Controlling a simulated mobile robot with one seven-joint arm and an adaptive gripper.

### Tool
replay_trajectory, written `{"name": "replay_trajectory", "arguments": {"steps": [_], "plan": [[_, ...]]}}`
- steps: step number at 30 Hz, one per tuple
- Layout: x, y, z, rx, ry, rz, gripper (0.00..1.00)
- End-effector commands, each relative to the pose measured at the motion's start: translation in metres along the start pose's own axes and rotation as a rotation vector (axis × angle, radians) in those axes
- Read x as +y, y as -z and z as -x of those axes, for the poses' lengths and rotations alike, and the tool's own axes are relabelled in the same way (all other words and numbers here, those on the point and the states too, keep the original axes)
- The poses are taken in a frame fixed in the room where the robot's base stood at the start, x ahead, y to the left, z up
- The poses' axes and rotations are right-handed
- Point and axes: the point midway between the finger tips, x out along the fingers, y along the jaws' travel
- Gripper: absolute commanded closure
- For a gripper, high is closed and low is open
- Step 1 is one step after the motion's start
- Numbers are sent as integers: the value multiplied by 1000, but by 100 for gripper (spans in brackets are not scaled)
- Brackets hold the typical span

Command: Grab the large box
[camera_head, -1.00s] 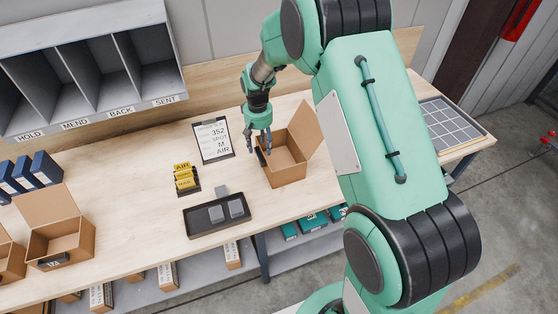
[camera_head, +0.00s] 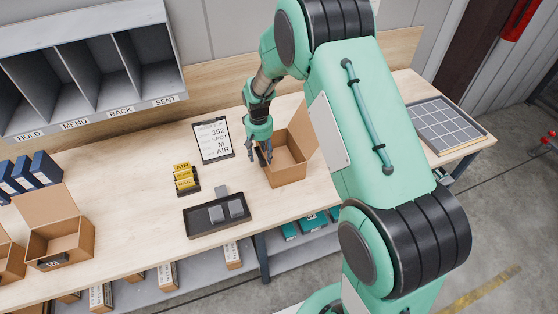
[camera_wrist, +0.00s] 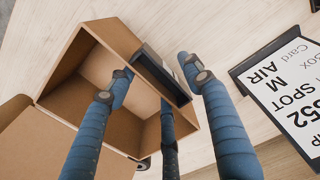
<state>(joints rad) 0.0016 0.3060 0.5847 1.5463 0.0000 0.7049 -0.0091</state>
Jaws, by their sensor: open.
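An open brown cardboard box (camera_head: 290,174) with its lid flap raised stands on the bench right of the clipboard, and looks empty. It also shows in the wrist view (camera_wrist: 112,36), with a dark label holder (camera_wrist: 160,72) on one wall. My gripper (camera_head: 262,154) is open at the box's left wall. In the wrist view, my gripper (camera_wrist: 158,75) has fingers on both sides of that wall, one over the inside and one outside. I cannot tell whether any finger touches it. Another open box (camera_head: 62,240) stands at the left, with a third partly cut off beside it.
A clipboard (camera_head: 212,140) lies behind left of the box. Yellow cards in a holder (camera_head: 185,179) and a black tray (camera_head: 217,228) with grey blocks are to its left. Grey pigeonholes (camera_head: 85,75) stand at the back left; a gridded panel (camera_head: 445,125) lies at the right end.

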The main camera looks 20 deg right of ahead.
Motion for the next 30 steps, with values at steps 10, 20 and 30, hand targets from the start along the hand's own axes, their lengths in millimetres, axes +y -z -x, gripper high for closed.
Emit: {"name": "replay_trajectory", "arguments": {"steps": [10, 20, 30], "plan": [[0, 0, 0, 0, 0, 0, 49], [0, 0, 0, 0, 0, 0, 100], [0, 0, 2, 1, 0, 0, 100]]}}
